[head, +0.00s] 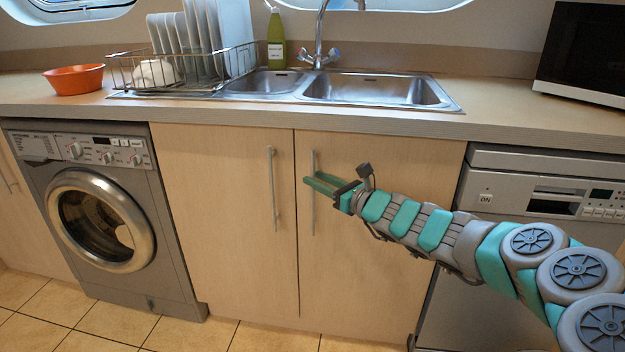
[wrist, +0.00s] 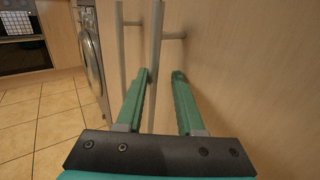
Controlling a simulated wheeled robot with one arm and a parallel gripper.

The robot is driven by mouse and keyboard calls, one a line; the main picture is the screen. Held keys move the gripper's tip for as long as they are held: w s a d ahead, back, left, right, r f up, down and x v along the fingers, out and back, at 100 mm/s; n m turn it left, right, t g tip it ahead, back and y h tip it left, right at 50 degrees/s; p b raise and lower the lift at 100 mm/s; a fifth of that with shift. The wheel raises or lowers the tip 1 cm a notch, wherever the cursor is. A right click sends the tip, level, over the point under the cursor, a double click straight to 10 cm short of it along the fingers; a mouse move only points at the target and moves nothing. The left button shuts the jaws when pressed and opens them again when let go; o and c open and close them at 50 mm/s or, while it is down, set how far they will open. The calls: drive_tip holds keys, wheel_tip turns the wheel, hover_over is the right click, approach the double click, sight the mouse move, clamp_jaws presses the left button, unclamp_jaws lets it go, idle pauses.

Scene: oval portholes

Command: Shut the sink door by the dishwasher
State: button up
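The sink door by the dishwasher is the right wooden door (head: 385,240) under the sink. It looks flush or nearly flush with the left door; I cannot tell whether a small gap is left. Its upright bar handle (head: 312,215) is near its left edge and also shows in the wrist view (wrist: 156,40). My gripper (head: 312,180) is at this handle, at about its mid height. In the wrist view my green fingers (wrist: 161,75) are apart, with the handle bar seen between them, close to the left finger. Whether they touch it is unclear.
The dishwasher (head: 545,200) stands right of the door, behind my arm. The left sink door (head: 225,210) has its own handle (head: 272,190). A washing machine (head: 110,220) is farther left. The tiled floor (head: 90,325) in front is clear.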

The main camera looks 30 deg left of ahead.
drive_tip(key=v, duration=0.6)
drive_tip(key=shift+s, duration=0.2)
drive_tip(key=shift+r, duration=0.1)
drive_tip(key=s+d+r+n+g, duration=0.2)
drive_tip(key=s+r+n+g, duration=0.4)
drive_tip(key=s+n, duration=0.5)
drive_tip(key=s+d+f+n+h, duration=0.25)
drive_tip(key=s+d+n, duration=0.2)
drive_tip(key=s, duration=0.55)
drive_tip(key=s+d+f+n+h, duration=0.2)
drive_tip(key=s+d+f+h, duration=0.3)
drive_tip(key=d, duration=0.6)
drive_tip(key=s+d+f+n+g+h, duration=0.1)
drive_tip(key=s+d+f+n+h, duration=0.1)
drive_tip(key=s+d+f+h, duration=0.2)
drive_tip(key=s+d+f+n+h, duration=0.2)
drive_tip(key=s+d+f+h, duration=0.3)
drive_tip(key=d, duration=1.5)
drive_tip(key=s+f, duration=0.2)
drive_tip(key=s, duration=0.2)
drive_tip(key=shift+h, duration=0.35)
drive_tip(key=shift+s+f, duration=0.1)
